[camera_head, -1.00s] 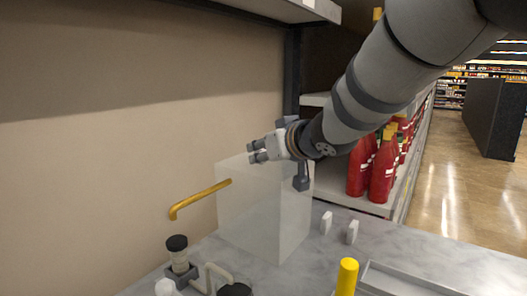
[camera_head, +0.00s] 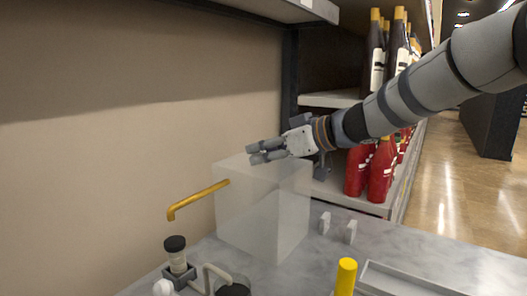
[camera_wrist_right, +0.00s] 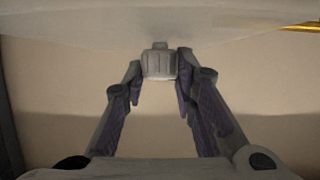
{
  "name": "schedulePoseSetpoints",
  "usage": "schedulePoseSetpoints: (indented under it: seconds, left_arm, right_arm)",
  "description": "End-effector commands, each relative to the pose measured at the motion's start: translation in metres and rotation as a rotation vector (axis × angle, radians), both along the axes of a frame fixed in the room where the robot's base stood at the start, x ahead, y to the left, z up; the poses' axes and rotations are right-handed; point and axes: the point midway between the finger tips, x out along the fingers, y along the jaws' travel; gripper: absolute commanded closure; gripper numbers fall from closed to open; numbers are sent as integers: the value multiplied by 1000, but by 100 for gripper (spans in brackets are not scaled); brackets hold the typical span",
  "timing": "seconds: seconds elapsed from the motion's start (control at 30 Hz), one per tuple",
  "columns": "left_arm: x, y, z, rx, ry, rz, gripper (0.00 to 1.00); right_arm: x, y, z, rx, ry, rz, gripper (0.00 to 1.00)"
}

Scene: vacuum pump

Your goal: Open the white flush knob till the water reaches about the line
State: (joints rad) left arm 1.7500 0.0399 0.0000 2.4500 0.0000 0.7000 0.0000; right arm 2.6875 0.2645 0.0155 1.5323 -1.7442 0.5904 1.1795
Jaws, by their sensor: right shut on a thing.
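My right gripper (camera_head: 262,153) is at the top of a frosted, see-through tank (camera_head: 262,220). In the right wrist view, my gripper (camera_wrist_right: 160,88) has its two dark fingers on either side of a small ribbed, pale grey-white knob (camera_wrist_right: 158,64), and it is shut on it. The knob is hidden in the head view. A yellow bent pipe (camera_head: 197,198) comes out of the tank's left side. I cannot make out a water level or a line on the tank. My left gripper is not in view.
A black-capped bottle (camera_head: 176,254) stands in a holder at the front left. A yellow-capped piece (camera_head: 346,276) and a metal tray (camera_head: 400,282) are at the front right. Two small white pieces (camera_head: 350,232) stand right of the tank. Shelves with red bottles (camera_head: 382,170) stand behind.

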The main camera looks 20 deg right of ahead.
Motion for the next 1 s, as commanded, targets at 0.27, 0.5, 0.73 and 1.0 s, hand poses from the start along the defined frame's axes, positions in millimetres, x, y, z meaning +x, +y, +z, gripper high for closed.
schedulePoseSetpoints:
  seconds: [0.27, 0.5, 0.73, 1.0]
  left_arm:
    - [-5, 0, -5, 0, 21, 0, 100]
    - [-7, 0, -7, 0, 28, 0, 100]
    - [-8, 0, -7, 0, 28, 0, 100]
    - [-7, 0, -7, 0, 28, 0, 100]
  right_arm:
    - [3, -1, -1, -5, -3, 135, 100]
    - [3, -1, 0, -3, -4, 186, 100]
    - [2, -1, 1, -2, -5, 196, 100]
    - [2, -1, 1, -2, -6, 195, 59]
